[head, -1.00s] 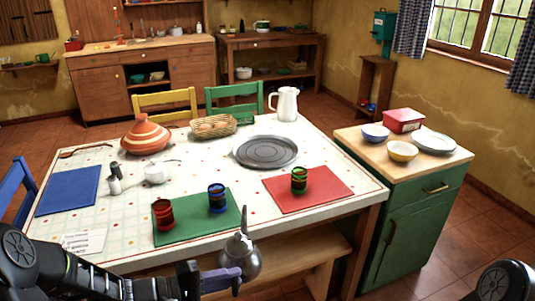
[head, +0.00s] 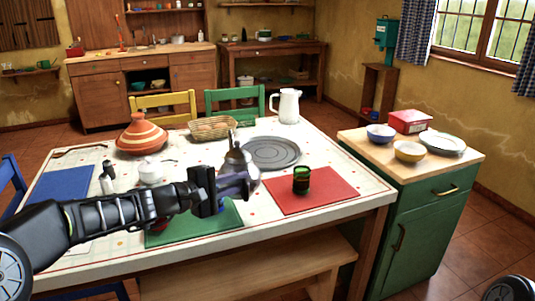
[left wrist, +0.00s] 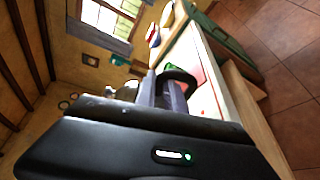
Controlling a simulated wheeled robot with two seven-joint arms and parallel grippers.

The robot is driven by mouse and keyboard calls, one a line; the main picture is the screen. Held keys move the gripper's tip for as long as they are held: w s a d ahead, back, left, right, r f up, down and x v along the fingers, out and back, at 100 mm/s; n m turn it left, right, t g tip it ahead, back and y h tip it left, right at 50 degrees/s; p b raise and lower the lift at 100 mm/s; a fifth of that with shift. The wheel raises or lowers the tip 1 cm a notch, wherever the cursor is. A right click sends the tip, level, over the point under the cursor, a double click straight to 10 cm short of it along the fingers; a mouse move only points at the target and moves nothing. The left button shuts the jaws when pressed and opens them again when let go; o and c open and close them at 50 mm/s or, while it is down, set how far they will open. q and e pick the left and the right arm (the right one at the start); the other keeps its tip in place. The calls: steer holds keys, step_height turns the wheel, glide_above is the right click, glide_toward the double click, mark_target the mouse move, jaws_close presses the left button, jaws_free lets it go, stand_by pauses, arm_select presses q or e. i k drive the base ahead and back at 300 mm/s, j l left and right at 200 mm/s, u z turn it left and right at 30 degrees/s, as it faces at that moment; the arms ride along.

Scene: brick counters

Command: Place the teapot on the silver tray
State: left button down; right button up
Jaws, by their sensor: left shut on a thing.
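The teapot (head: 238,157), grey metal with a pointed top, is held above the table by my left gripper (head: 238,184). The left gripper is shut on it, seemingly at the dark handle (left wrist: 182,77) that shows in the left wrist view. The teapot looks roughly upright. The silver tray (head: 276,153), round and dark grey, lies empty on the table. In the head view the teapot overlaps the tray's left edge; its height above the table is hard to tell. The gripper hides the teapot's lower part. My right gripper is out of view.
A green cup (head: 301,181) stands on the red mat (head: 330,190) right of the teapot. A white pitcher (head: 287,106), bread basket (head: 212,128) and striped tagine (head: 141,135) stand behind.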

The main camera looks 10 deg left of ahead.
mark_target(269, 154)
steer(key=i, duration=1.4)
